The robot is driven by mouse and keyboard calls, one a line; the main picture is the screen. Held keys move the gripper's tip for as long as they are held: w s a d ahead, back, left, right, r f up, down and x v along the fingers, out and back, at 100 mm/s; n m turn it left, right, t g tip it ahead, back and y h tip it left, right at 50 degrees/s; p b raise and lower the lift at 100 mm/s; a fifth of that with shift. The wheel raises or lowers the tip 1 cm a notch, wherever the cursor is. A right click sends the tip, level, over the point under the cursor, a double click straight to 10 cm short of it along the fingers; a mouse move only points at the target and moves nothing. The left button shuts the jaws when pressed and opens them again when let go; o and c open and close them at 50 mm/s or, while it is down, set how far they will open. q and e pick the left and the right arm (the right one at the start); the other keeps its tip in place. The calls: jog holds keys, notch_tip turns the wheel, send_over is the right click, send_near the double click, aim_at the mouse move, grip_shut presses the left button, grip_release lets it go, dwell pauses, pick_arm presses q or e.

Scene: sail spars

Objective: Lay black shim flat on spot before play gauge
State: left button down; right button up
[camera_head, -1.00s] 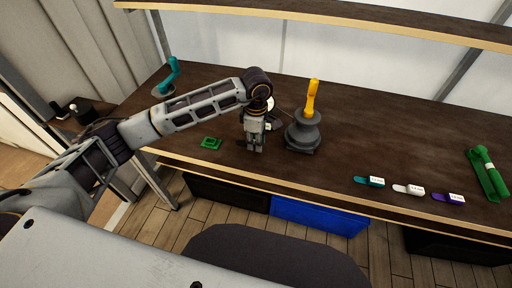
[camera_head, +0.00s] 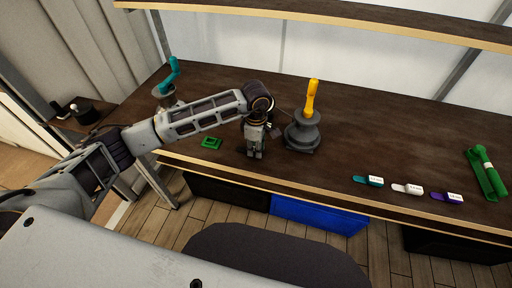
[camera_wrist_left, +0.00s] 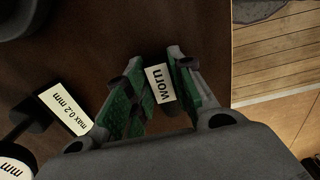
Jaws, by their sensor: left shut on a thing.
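My left gripper (camera_head: 255,155) is low over the front of the dark table, between a green square piece and a grey stand. In the left wrist view its green-padded fingers (camera_wrist_left: 157,98) are closed on a black shim (camera_wrist_left: 172,109) with a white tag reading "worn". The fingers hide much of the shim. I cannot tell whether it touches the table. A black piece (camera_wrist_left: 28,117) with a "max 0.2 mm" label lies beside the gripper in that view; it may be the play gauge. I cannot make out the spot. My right gripper is not in view.
The grey stand (camera_head: 302,135) with a yellow handle (camera_head: 311,98) is right of the gripper. The green square piece (camera_head: 211,143) lies to its left. Teal (camera_head: 368,181), white (camera_head: 408,189) and purple (camera_head: 447,197) tagged shims lie farther right, near green spars (camera_head: 487,173). The table's front edge is close.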

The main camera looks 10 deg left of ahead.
pick_arm(q)
jog(key=shift+f, duration=0.1)
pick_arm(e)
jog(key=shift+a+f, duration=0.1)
pick_arm(q)
jog(key=c, duration=1.5)
grip_release()
jog(key=o, duration=0.3)
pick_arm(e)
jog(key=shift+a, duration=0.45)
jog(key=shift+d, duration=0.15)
pick_arm(q)
jog(key=shift+r, duration=0.55)
notch_tip(320, 180, up, 11)
jog(key=b, duration=0.2)
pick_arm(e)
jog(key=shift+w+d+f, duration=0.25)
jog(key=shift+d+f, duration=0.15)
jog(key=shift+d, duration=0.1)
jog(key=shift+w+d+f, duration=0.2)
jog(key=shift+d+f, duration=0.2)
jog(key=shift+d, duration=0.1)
